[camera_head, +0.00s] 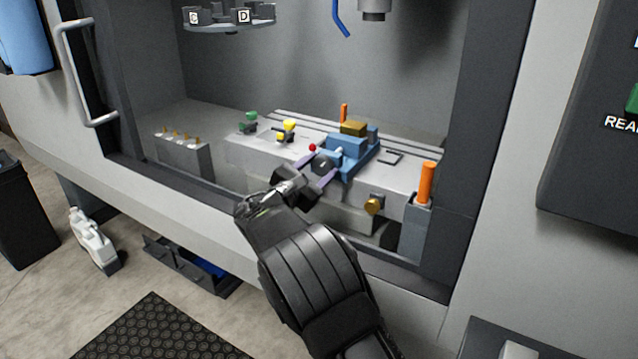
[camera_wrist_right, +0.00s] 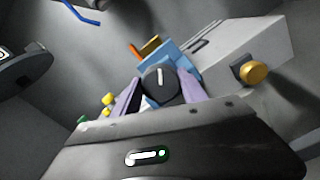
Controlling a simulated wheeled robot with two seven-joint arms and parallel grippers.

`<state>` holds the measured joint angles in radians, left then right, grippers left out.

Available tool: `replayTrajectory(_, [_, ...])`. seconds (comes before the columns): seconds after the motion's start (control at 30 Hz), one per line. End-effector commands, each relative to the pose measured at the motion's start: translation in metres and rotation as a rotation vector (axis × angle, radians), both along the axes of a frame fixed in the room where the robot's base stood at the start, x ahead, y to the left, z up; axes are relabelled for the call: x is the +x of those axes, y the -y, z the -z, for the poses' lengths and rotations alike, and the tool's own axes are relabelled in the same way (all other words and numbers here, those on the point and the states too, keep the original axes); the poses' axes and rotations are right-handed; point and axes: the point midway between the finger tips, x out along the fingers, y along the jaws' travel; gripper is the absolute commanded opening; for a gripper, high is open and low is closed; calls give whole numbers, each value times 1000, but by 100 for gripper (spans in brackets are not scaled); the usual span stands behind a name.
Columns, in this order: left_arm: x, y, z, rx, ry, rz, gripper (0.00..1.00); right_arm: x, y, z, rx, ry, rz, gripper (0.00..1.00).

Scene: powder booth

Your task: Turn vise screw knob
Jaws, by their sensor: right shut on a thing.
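The blue vise (camera_head: 347,148) stands on the machine table with a brass-coloured block (camera_head: 354,128) in its top. Its black round screw knob (camera_head: 322,163) faces me at the vise's front end. In the right wrist view the knob (camera_wrist_right: 160,85) shows a white mark line, close to upright. My right gripper (camera_head: 319,172) reaches in from below, and its two purple fingers lie on either side of the knob, shut on it. The wrist view shows the vise (camera_wrist_right: 157,63) behind the knob. My left gripper is not in view.
A brass knob (camera_head: 374,204) sits on the table's front, and an orange cylinder (camera_head: 426,183) stands at right. Yellow (camera_head: 288,128) and green (camera_head: 249,120) small parts stand left of the vise. A tool carousel (camera_head: 228,17) and a blue nozzle (camera_head: 340,18) hang above.

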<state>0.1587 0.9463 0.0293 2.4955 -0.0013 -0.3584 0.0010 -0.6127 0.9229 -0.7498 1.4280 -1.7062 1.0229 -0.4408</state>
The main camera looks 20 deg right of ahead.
Motion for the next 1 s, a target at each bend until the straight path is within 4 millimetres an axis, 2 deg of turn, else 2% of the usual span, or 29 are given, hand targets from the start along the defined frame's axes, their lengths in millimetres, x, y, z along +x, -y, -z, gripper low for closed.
replayTrajectory(0.03, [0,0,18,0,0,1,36,0,0,9,27,41,0,9])
replayTrajectory(1.0, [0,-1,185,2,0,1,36,-2,1,11,553,797,0,9])
